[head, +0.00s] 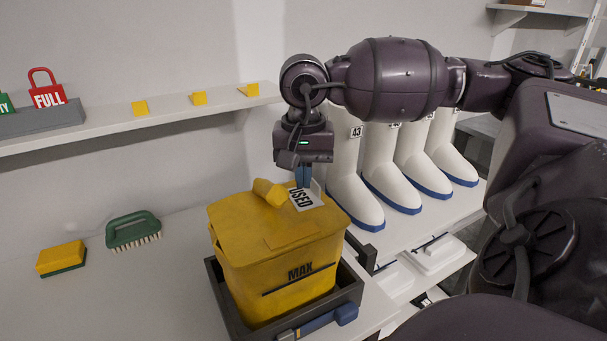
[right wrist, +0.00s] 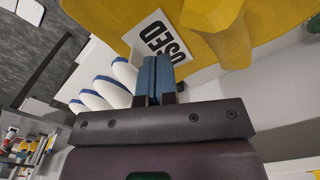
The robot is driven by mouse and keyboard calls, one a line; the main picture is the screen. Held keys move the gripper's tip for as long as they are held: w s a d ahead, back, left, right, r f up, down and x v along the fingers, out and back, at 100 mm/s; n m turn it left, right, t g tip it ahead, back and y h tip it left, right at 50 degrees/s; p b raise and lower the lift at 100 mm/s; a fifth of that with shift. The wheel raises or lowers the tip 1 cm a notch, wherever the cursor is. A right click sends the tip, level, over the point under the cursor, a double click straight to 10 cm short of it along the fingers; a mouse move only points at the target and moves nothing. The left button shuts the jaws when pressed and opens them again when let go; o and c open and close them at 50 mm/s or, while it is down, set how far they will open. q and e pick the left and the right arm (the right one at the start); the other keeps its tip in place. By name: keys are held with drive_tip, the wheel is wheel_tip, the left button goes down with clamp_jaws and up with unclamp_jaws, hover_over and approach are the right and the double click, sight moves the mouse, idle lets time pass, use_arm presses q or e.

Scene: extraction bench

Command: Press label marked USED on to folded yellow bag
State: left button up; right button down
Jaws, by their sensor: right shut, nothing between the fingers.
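The folded yellow bag (head: 300,245) stands upright in a dark tray (head: 217,282), its top folded over, with a yellow knob-like part (head: 268,192) on top. The white label marked USED (head: 307,199) lies at the right part of the bag's top; it also shows in the right wrist view (right wrist: 152,35) against the yellow. My right gripper (head: 303,180) is shut and empty, pointing down at the label. Its blue fingertips (right wrist: 155,68) overlap the label's edge in the right wrist view; I cannot tell whether they touch it. My left gripper is not in view.
Several white boots (head: 352,185) with blue soles stand right of the bag. A blue-handled tool (head: 318,323) lies at the tray's front. A green brush (head: 133,231) and a yellow sponge (head: 61,258) lie on the bench at left. A shelf (head: 150,125) runs behind.

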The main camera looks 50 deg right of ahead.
drive_tip(key=shift+f, duration=0.35)
idle(0.3)
drive_tip(key=shift+f+b, duration=0.6)
drive_tip(key=shift+f, duration=0.4)
idle(1.8)
drive_tip(key=shift+s, duration=0.1)
drive_tip(key=shift+r+p, duration=1.1)
drive_tip(key=shift+r, duration=2.55)
